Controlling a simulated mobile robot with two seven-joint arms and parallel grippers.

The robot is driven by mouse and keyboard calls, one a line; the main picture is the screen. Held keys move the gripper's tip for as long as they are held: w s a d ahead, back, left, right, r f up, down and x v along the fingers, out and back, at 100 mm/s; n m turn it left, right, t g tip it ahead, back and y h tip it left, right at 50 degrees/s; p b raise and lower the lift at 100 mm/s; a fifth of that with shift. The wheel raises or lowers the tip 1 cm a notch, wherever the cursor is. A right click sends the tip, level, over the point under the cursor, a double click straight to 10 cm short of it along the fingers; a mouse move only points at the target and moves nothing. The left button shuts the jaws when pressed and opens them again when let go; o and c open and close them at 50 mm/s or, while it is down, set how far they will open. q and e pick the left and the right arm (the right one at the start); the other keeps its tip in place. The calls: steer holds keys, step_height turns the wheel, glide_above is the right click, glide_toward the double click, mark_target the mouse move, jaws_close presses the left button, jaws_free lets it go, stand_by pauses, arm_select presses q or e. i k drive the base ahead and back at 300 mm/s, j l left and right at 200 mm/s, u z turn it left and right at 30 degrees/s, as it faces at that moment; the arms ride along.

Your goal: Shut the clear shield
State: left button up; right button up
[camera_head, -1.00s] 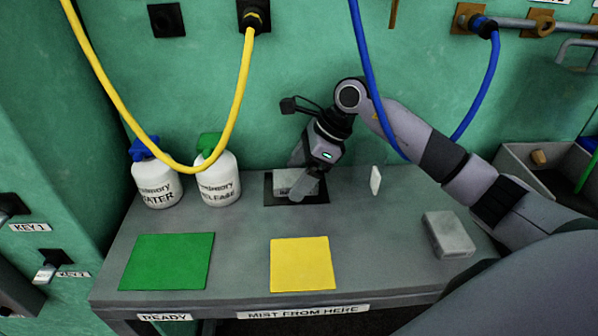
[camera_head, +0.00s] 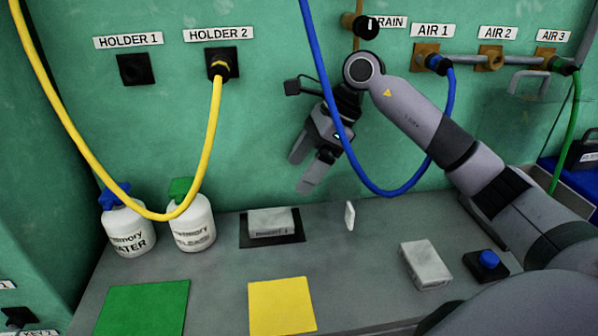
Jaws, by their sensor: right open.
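A faint see-through panel, which looks like the clear shield (camera_head: 512,126), stands at the right in front of the green wall. A grey bar handle (camera_head: 529,81) shows at its top. Its edges are hard to make out, and my right arm covers the area below it. My right gripper (camera_head: 302,172) is open and empty, in front of the wall and above the bench, well to the left of the panel. A blue hose (camera_head: 332,110) passes in front of its wrist. My left gripper is not in view.
A grey block (camera_head: 270,221) lies on a black pad (camera_head: 243,238). A second block (camera_head: 425,264), a small white upright piece (camera_head: 350,215) and a blue button (camera_head: 488,259) are on the bench. Two white bottles (camera_head: 193,224) stand at left. A yellow hose (camera_head: 208,135) hangs from HOLDER 2.

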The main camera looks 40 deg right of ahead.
mark_target(547, 77)
steer(key=k, duration=1)
